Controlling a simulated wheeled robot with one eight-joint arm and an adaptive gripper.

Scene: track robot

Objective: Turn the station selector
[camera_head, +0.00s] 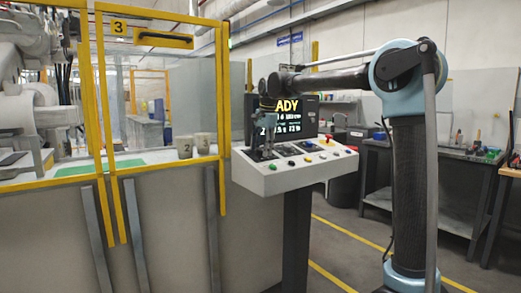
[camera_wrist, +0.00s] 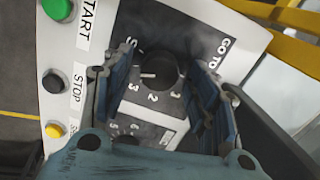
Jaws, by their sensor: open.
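The station selector (camera_wrist: 160,72) is a round black knob on a dark panel, with a white pointer line and numbers around it. In the wrist view the pointer faces left; I cannot tell exactly which number it marks. My gripper (camera_wrist: 165,75) is open, with one blue finger on each side of the knob. Contact with the knob cannot be told. In the head view my gripper (camera_head: 264,148) is low over the left part of the white console (camera_head: 290,179) and hides the selector there.
Beside the knob are a green START button (camera_wrist: 58,9), a black STOP button (camera_wrist: 53,83) and a yellow button (camera_wrist: 55,130). A second dial (camera_wrist: 127,140) is partly hidden. A screen (camera_head: 312,117) stands behind the console. A yellow-framed fence (camera_head: 221,110) is close on the left.

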